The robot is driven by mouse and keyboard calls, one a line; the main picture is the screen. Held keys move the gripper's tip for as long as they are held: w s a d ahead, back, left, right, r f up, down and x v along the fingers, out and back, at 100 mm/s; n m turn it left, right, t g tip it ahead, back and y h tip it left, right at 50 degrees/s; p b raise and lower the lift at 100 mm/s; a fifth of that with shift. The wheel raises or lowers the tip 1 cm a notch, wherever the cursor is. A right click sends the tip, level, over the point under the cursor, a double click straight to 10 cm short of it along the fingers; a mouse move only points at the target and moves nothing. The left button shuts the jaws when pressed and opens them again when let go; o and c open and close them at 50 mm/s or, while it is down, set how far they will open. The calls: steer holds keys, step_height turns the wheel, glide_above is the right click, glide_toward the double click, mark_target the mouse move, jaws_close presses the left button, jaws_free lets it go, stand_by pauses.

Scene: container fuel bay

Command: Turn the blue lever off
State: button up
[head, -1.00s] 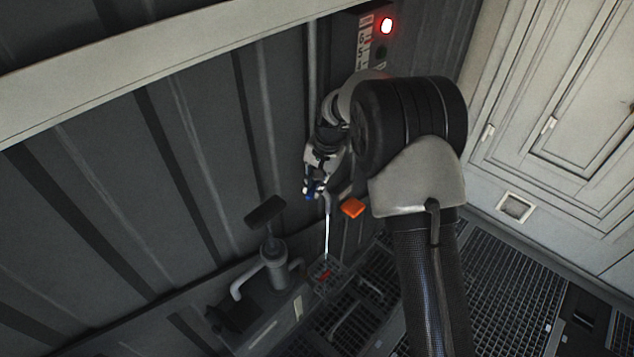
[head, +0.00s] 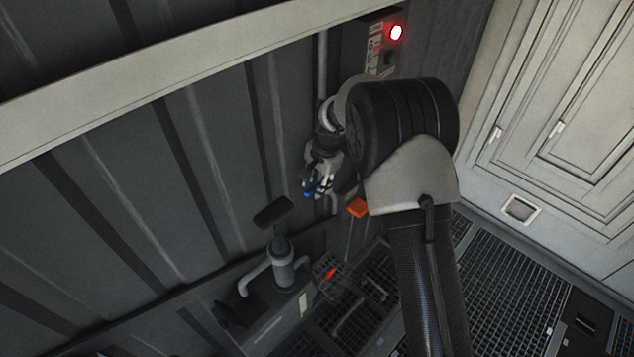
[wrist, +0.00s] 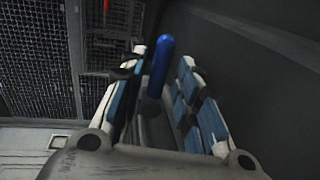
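The blue lever (wrist: 160,62) shows in the wrist view as a rounded blue bar between my two fingers, with a dark grey part below it. My gripper (head: 319,187) is open around the lever. A gap shows between the bar and the blue-padded right finger; the left finger is close beside it, and I cannot tell if they touch. In the head view my gripper is by the ribbed dark wall. There, blue shows at its fingertips, but I cannot tell lever from finger pads. My arm hides part of the area to the right.
A wall box (head: 384,48) with a lit red lamp (head: 396,32) is above my gripper. An orange piece (head: 357,208) is just below right. A grey pump-like unit (head: 282,267) stands lower left. Metal grating (head: 500,280) covers the floor; pale panelled doors (head: 565,120) are at right.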

steer(key=shift+o, duration=0.2)
step_height(320, 180, up, 12)
steer(key=s+d, duration=0.1)
steer(key=shift+s+d, duration=0.35)
steer(key=shift+s, duration=0.05)
stand_by(0.4)
steer(key=s+d+r+n+t+b, duration=0.1)
steer(key=s+d+r+n, duration=0.1)
steer(key=s+d+r, duration=0.35)
steer(key=s+d+r+n+t, duration=0.1)
steer(key=s+d+r+n, duration=0.1)
steer(key=s+r, duration=0.7)
steer(key=s+d+f+n, duration=0.2)
steer(key=s, duration=0.9)
steer(key=s+d+f+n+t+h+b, duration=0.1)
steer(key=s+d+f+n, duration=0.1)
steer(key=s, duration=0.9)
steer(key=shift+d+f+n+h, duration=0.2)
steer(key=shift+f+n+h, duration=0.1)
steer(key=shift+f+n, duration=0.3)
steer(key=shift+w, duration=0.1)
